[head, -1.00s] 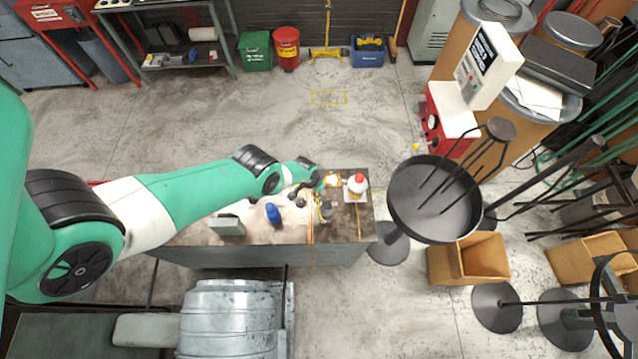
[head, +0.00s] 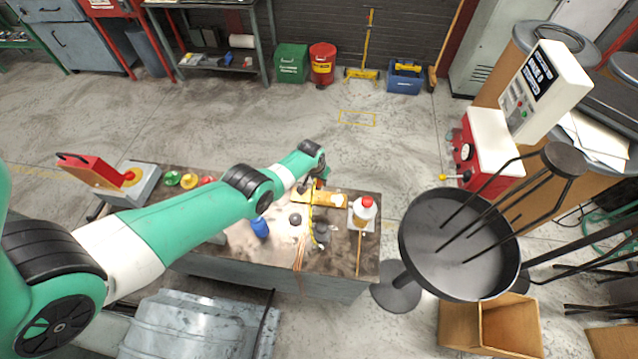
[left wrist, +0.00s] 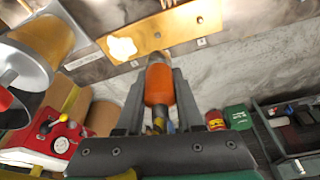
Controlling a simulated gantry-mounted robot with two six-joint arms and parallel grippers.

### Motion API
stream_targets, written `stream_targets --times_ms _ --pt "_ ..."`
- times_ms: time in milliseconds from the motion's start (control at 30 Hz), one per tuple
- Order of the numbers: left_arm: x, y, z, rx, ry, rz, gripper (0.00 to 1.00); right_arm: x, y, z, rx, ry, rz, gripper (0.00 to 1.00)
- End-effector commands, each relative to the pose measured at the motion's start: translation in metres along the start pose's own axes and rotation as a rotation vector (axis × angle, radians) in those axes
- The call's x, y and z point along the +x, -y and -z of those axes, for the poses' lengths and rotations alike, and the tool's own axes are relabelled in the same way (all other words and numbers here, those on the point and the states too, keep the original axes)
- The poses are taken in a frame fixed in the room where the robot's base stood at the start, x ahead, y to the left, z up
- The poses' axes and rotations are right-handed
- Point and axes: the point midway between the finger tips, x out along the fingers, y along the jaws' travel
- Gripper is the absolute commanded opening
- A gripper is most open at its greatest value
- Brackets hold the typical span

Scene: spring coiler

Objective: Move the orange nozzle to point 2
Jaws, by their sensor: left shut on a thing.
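In the left wrist view, my left gripper (left wrist: 158,100) is shut on the orange nozzle (left wrist: 159,84). The nozzle sits between the two fingers, with its grey tip directed toward a tan plate (left wrist: 165,28). The plate has holes and a white patch, with small labels along its edge too small to read surely. Tip and plate look close; I cannot tell whether they touch. In the head view, the left gripper (head: 320,174) is at the bench's back edge, by the tan plate (head: 316,197). My right gripper is not in view.
A round black tray (head: 455,250) stands right of the bench. Open floor lies behind the bench.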

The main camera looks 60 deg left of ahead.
Motion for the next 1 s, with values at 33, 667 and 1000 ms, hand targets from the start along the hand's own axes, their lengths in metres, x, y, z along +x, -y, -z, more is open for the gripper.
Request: stream_targets --times_ms 33,667,1000 --pt "0.004 0.000 -0.001 0.000 -0.001 0.000 0.00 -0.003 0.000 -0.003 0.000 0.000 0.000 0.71" --pt "0.059 0.000 -0.016 0.001 -0.001 -0.001 0.00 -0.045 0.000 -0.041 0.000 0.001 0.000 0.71" --pt "0.058 0.000 -0.016 0.002 -0.001 -0.001 0.00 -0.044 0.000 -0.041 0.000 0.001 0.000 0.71"
